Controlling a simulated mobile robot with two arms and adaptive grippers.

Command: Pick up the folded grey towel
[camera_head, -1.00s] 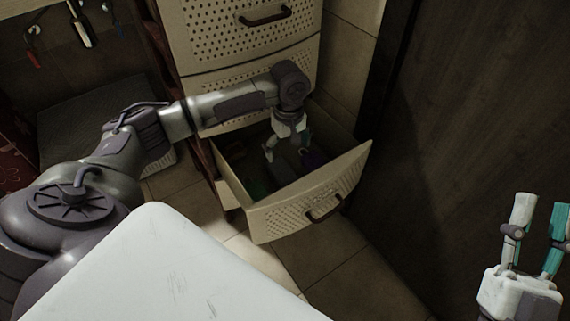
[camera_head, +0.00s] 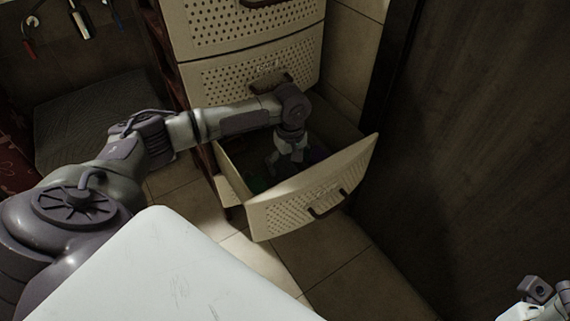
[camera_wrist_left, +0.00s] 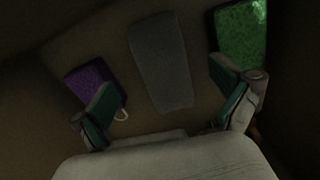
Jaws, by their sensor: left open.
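The folded grey towel (camera_wrist_left: 160,62) lies flat on the drawer floor in the left wrist view, a long grey rectangle. My left gripper (camera_wrist_left: 165,82) is open and empty, with one finger on each side of the towel's near part and apart from it in the picture. In the head view my left gripper (camera_head: 285,158) points down inside the open drawer (camera_head: 318,195), and the towel cannot be made out there. My right gripper (camera_head: 540,298) is cut off at the bottom right corner, and its fingers do not show clearly.
A purple folded item (camera_wrist_left: 90,80) lies left of the towel, close to my left finger. A green item (camera_wrist_left: 240,32) lies to the right. Closed drawers (camera_head: 240,85) rise behind the open one. A dark wooden panel (camera_head: 470,130) stands to the right.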

